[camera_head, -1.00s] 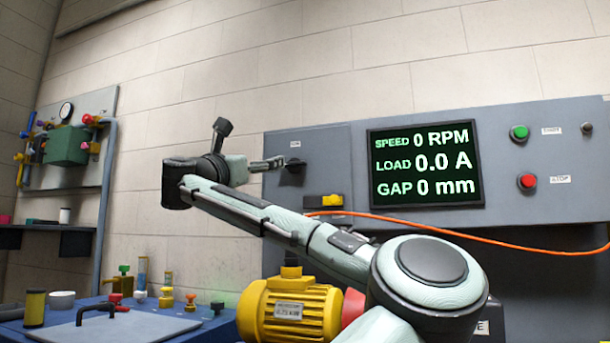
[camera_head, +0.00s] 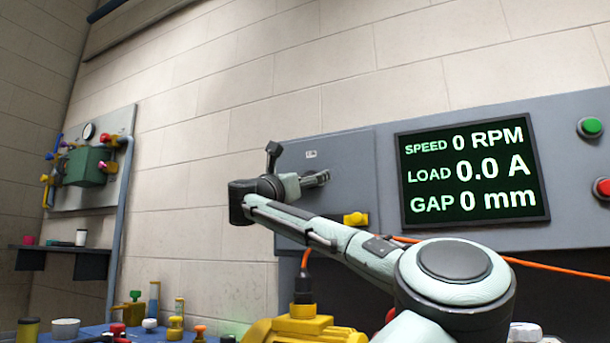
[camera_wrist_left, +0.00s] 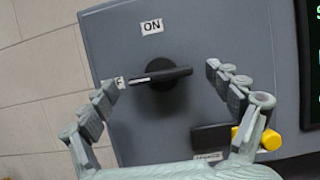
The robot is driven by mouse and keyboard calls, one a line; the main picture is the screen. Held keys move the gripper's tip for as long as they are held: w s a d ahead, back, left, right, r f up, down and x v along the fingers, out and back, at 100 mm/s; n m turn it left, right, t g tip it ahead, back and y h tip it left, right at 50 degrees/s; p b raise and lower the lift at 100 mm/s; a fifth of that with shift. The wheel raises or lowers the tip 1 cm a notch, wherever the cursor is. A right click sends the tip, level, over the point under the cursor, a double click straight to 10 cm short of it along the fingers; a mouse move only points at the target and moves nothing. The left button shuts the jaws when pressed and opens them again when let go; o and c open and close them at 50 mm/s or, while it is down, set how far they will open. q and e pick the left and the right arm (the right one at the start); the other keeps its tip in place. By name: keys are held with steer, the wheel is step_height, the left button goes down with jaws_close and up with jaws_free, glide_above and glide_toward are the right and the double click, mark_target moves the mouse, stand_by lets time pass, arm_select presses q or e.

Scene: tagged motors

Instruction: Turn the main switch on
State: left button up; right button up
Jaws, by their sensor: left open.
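The main switch is a black rotary handle (camera_wrist_left: 160,76) on a grey cabinet door. In the left wrist view it lies nearly level, its white line toward a small, partly hidden label (camera_wrist_left: 121,82) on the left. The "ON" label (camera_wrist_left: 152,27) is above it. My left gripper (camera_wrist_left: 163,77) is open, its fingers on either side of the handle; I cannot tell if they touch it. In the head view my left gripper (camera_head: 318,180) is at the cabinet and largely hides the switch. My right gripper is not in view.
A yellow knob (camera_head: 355,219) sits just below and right of the switch. A display (camera_head: 472,172) reads zero speed, load and gap. Green (camera_head: 591,128) and red (camera_head: 603,187) buttons are at right. An orange cable (camera_head: 545,267) and a yellow motor (camera_head: 305,331) are below.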

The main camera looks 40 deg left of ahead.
arm_select(q)
steer(key=shift+w+a+r, duration=0.2)
steer(key=shift+w+r, duration=0.05)
steer(key=shift+w, duration=0.3)
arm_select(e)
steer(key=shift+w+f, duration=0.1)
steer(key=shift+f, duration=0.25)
arm_select(q)
steer(key=shift+c, duration=0.2)
steer(key=c, duration=1.1)
